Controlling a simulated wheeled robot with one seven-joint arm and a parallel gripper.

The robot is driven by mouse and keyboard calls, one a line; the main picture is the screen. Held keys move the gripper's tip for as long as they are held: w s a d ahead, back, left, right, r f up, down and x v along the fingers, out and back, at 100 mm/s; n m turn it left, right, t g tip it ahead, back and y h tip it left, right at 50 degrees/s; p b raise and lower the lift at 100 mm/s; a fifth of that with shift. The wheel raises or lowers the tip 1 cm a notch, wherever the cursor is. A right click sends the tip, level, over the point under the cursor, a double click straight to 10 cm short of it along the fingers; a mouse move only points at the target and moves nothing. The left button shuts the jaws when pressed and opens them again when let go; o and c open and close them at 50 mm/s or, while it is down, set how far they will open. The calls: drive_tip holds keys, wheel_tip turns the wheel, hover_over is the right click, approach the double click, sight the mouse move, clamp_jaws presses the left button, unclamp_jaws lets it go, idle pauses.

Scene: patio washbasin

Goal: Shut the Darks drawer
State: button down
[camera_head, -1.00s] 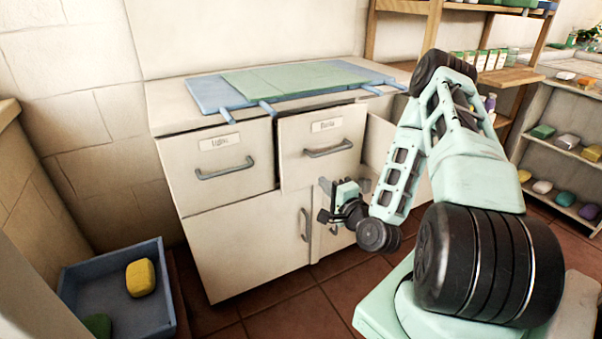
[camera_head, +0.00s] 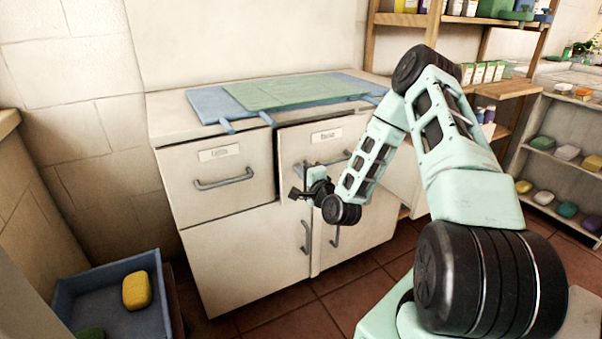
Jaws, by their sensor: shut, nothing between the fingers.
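The middle drawer (camera_head: 297,150) has a small label I read as probably "Darks", though the print is blurred. Its front stands forward of the cabinet, with a dark gap along its top edge, so it is partly open. Its grey bar handle (camera_head: 338,160) is partly covered by my arm. My gripper (camera_head: 303,192) is shut and empty, in front of the drawer's lower front, below the handle's left part. I cannot tell if it touches the front. The neighbouring drawer (camera_head: 215,175), labelled probably "Lights", looks closed.
The cabinet doors (camera_head: 245,255) below are closed. A green mat (camera_head: 290,92) and a blue mat (camera_head: 210,103) lie on the countertop. A blue tray (camera_head: 150,262) with a yellow soap bar (camera_head: 136,290) is at lower left. A shelf (camera_head: 570,130) with soaps stands at right.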

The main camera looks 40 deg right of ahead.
sight(293, 164)
drive_tip(key=shift+w, duration=0.1)
drive_tip(key=x, duration=0.5)
drive_tip(key=shift+r, duration=0.15)
idle(0.3)
drive_tip(key=shift+a, duration=0.1)
